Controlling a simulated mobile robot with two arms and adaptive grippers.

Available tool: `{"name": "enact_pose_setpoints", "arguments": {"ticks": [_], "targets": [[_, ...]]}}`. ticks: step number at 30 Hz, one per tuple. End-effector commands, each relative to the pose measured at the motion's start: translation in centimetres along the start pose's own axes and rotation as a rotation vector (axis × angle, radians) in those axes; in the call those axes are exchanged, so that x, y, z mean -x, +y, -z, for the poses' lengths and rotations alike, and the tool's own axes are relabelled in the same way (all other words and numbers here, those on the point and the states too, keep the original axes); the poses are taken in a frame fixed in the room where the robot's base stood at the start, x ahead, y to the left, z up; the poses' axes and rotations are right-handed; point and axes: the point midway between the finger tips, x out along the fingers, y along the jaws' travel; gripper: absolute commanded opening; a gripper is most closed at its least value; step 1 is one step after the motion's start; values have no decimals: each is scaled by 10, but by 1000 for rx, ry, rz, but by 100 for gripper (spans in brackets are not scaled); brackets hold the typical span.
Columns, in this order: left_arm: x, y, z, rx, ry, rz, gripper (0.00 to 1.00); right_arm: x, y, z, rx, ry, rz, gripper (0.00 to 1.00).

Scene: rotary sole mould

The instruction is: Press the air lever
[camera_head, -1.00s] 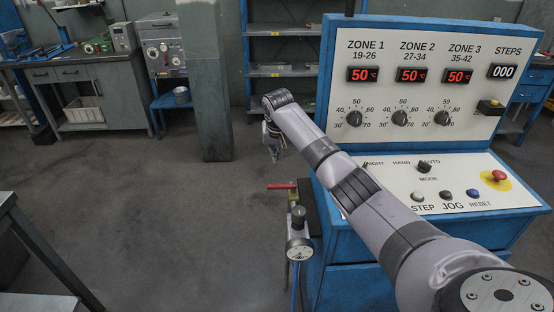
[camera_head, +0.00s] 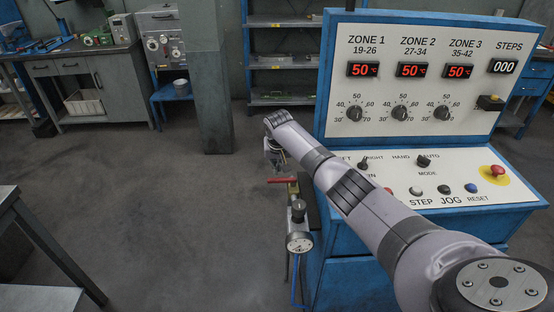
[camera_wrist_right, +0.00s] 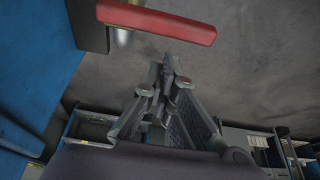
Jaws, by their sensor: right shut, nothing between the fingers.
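The air lever (camera_head: 281,180) is a red handle on the left side of the blue machine, above a pressure gauge (camera_head: 299,242). It lies about level, pointing left. It shows large at the top of the right wrist view (camera_wrist_right: 160,20). My right gripper (camera_head: 277,164) is just above or behind the lever in the head view, partly hidden by my arm. In the wrist view its fingers (camera_wrist_right: 168,62) are shut and empty, with their tips just below the lever's edge in the picture. Whether they touch it I cannot tell. My left gripper is out of view.
The blue control console (camera_head: 325,90) with zone displays and knobs stands to the right, and my right arm crosses in front of its lower panel. A blue hose hangs below the gauge. A grey pillar (camera_head: 208,80) stands behind.

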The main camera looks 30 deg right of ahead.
Motion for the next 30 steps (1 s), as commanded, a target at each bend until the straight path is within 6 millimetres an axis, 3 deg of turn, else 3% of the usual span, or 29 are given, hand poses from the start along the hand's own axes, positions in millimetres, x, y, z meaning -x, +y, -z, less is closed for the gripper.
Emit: {"name": "enact_pose_setpoints", "arguments": {"ticks": [9, 30], "targets": [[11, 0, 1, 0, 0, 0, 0, 5, 0, -15, 1, -1, -1, 0], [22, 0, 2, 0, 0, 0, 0, 7, 11, -17, 37, -1, 14, 0]]}}
